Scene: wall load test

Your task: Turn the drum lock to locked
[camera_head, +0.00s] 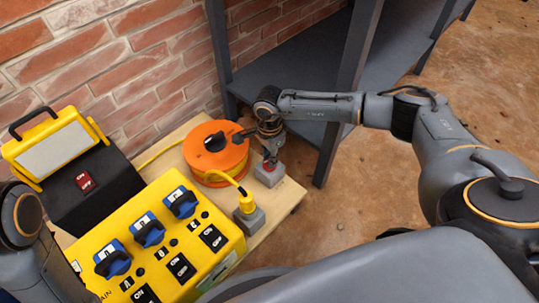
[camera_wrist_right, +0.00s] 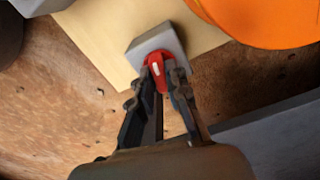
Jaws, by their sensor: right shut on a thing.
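The orange cable drum (camera_head: 216,152) lies on a light wooden board, with a black hub on top and yellow cable around it. To its right is a small grey block (camera_head: 268,176) with a red lever on top. The red lever (camera_wrist_right: 155,72) and the grey block (camera_wrist_right: 158,44) show clearly in the right wrist view. My right gripper (camera_wrist_right: 166,75) is shut on the red lever, with one finger on each side. In the head view my right gripper (camera_head: 270,150) comes down over the block from above. My left gripper is out of view; only part of my left arm shows.
A yellow control box (camera_head: 160,240) with blue knobs and black ON/OFF switches stands in front of the drum. A yellow plug (camera_head: 247,203) sits in a grey socket near the board's right edge. A yellow work lamp (camera_head: 60,148) stands left. A dark shelf (camera_head: 300,85) rises behind.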

